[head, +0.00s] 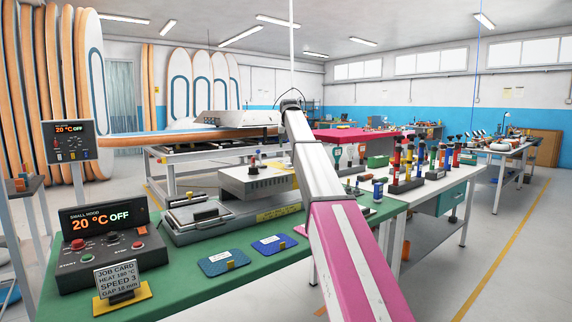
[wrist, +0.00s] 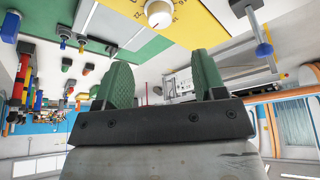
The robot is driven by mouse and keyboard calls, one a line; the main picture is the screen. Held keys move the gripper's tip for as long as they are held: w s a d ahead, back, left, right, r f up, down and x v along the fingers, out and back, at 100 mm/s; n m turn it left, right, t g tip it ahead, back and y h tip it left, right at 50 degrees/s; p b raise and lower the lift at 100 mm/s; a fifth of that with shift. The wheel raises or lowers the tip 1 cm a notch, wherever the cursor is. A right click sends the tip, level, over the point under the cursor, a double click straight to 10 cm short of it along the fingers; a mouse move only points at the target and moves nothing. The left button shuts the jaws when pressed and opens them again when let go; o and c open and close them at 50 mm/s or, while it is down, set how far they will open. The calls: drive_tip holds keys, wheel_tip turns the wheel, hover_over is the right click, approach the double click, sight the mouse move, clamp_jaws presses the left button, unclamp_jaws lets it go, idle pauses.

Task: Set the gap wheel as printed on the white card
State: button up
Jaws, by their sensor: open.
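The white card (head: 116,278) stands in a yellow base on the green bench at front left. It reads "JOB CARD", a heat line, "SPEED 3" and a gap line in mm, whose figure is too small to read surely. In the wrist view, a white round knob (wrist: 158,14) sits on a yellow plate with dark numbers (wrist: 183,28), cut by the top edge. It looks like the gap wheel; its setting cannot be read. My gripper (wrist: 163,72) is open, its green fingers empty and apart from the knob. In the head view, my arm hides the gripper.
A control box (head: 108,245) showing "20 °C OFF" stands behind the card. A grey flat machine (head: 200,218) and blue pads (head: 223,261) lie on the green bench (head: 185,293). Colourful upright tools (head: 408,165) stand on the bench to the right. The floor at right is clear.

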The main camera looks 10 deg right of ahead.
sight(289, 165)
drive_tip(key=x, duration=1)
drive_tip(key=shift+w+f, duration=0.2)
drive_tip(key=shift+f, duration=0.1)
drive_tip(key=c, duration=0.9)
